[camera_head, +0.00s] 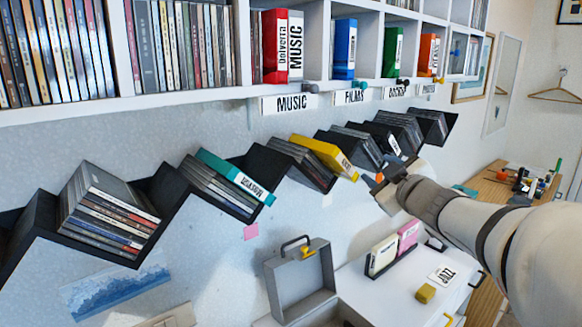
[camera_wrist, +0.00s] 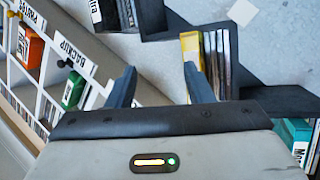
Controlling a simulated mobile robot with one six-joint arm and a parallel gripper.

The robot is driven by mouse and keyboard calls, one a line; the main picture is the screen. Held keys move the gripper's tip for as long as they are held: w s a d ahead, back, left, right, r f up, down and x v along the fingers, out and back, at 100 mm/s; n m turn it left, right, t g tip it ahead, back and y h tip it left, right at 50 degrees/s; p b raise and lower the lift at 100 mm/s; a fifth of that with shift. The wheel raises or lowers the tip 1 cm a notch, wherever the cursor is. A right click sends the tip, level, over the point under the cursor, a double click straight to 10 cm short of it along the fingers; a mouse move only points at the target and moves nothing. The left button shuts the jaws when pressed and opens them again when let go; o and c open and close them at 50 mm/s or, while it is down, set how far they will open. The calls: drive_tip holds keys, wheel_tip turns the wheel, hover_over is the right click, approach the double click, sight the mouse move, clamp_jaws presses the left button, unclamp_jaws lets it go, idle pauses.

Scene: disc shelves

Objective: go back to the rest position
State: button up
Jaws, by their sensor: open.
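My gripper (camera_head: 374,181) is in front of the zigzag disc shelf, just right of and a little below the yellow case (camera_head: 318,150). In the wrist view my gripper (camera_wrist: 159,67) has its two dark fingers apart, with only pale wall between them. The yellow case (camera_wrist: 191,46) sits among discs in the rack, close to the right finger's tip; whether they touch I cannot tell. My arm reaches in from the right of the head view.
The black zigzag shelf (camera_head: 150,187) holds several disc stacks and a teal case (camera_head: 235,175). Above, the white shelf (camera_head: 200,103) holds a red binder (camera_head: 276,45) and others.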

drive_tip(key=s+a+f+m+g+h, duration=0.1)
drive_tip(key=s+a+f+m+g, duration=0.2)
drive_tip(key=s+f, duration=0.8)
drive_tip(key=s+a+f+m+g+h, duration=0.2)
drive_tip(key=s+f+m+g, duration=0.4)
drive_tip(key=s+f+g, duration=0.4)
drive_tip(key=s+a+f, duration=0.1)
drive_tip(key=s, duration=0.4)
drive_tip(key=shift+a+m+g, duration=0.15)
drive_tip(key=shift+m+g, duration=0.25)
drive_tip(key=shift+w+f, duration=0.1)
